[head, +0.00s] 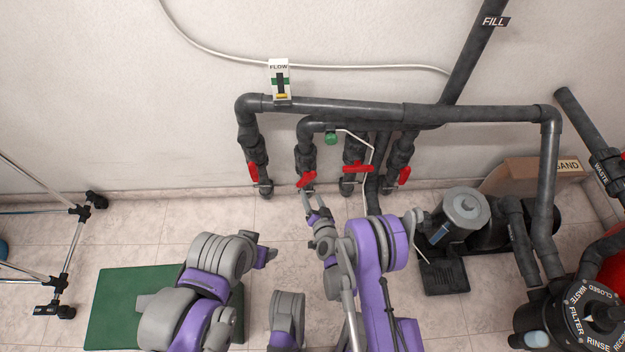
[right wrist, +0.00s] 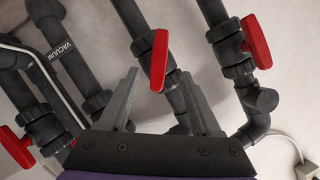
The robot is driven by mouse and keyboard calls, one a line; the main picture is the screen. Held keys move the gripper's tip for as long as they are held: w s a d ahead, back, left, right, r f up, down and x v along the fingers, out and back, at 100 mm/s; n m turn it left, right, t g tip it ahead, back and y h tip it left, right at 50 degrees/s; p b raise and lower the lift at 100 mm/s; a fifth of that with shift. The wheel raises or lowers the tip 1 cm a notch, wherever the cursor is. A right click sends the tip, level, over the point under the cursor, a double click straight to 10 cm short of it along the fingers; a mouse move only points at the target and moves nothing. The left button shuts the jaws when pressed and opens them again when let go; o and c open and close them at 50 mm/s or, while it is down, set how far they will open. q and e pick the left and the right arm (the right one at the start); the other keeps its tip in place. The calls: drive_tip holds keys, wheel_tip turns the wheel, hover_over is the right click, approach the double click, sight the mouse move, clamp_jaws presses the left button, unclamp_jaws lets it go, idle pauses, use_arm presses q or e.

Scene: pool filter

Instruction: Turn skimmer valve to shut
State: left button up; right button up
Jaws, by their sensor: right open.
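Several black pipes with red valve handles stand along the wall. My right gripper (head: 309,196) is open, just below the second red handle from the left (head: 306,180) in the head view. In the right wrist view a red handle (right wrist: 159,62) lies between and beyond the two spread fingers (right wrist: 160,100), roughly along its pipe and a little tilted. I cannot tell whether the fingers touch it. No skimmer label is readable.
Other red handles are the leftmost (head: 253,174), third (head: 357,168) and rightmost (head: 404,175). A thin white tube (head: 367,147) runs by the third. A pipe labelled VACUUM (right wrist: 62,62) shows in the wrist view. The pump (head: 458,215) stands right; a green mat (head: 115,300) lies left.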

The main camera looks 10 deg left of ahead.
sight(306, 182)
drive_tip(key=b+x, duration=0.1)
drive_tip(key=x, duration=1)
drive_tip(key=shift+d, duration=0.1)
clamp_jaws()
